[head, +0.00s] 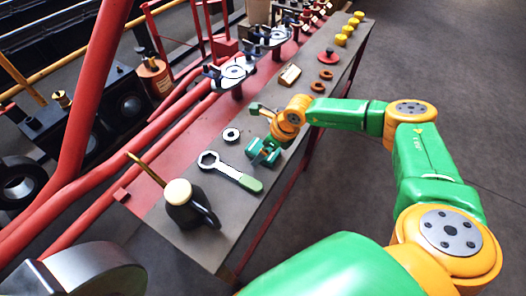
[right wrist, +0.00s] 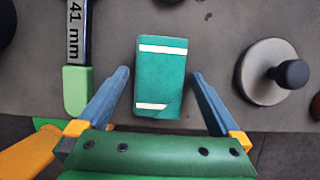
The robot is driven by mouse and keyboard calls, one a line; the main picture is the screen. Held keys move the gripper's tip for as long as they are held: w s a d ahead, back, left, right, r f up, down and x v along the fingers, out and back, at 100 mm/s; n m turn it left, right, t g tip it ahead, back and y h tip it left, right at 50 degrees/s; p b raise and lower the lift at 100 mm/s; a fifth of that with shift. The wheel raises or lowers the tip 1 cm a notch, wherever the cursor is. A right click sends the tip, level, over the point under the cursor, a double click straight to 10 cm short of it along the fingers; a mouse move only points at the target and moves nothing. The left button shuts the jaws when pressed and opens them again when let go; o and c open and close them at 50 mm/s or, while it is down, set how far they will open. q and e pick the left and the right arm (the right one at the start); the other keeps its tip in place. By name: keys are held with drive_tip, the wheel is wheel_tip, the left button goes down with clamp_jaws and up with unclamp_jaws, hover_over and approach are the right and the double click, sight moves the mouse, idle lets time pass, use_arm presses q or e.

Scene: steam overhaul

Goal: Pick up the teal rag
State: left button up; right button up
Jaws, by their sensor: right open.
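The teal rag (right wrist: 162,78) lies flat on the grey bench top in the right wrist view, a folded rectangle with a pale stripe near each end. My right gripper (right wrist: 160,76) is open and empty, with one blue finger on each side of the rag. I cannot tell whether the fingertips touch the bench. In the head view my right gripper (head: 264,154) hangs over the bench beside the wrench handle, and the rag is hard to tell apart from the gripper there. My left gripper is not in view.
A wrench (head: 228,171) with a green handle lies left of the rag in the right wrist view. A round metal piece with a dark knob (right wrist: 291,73) stands right of it. A black oil can (head: 183,203) stands at the bench's near end. Red pipes (head: 150,160) run alongside.

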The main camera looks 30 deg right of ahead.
sight(260, 147)
drive_tip(key=shift+c, duration=0.2)
drive_tip(key=c, duration=1.3)
drive_tip(key=shift+o, duration=0.2)
drive_tip(key=shift+r, duration=0.25)
wheel_tip(260, 147, up, 3)
drive_tip(key=shift+w+f+p, duration=0.1)
drive_tip(key=shift+p, duration=0.3)
drive_tip(key=s+a+r, duration=0.7)
drive_tip(key=s+r, duration=0.3)
drive_tip(key=s, duration=0.2)
drive_tip(key=shift+s+r, duration=0.15)
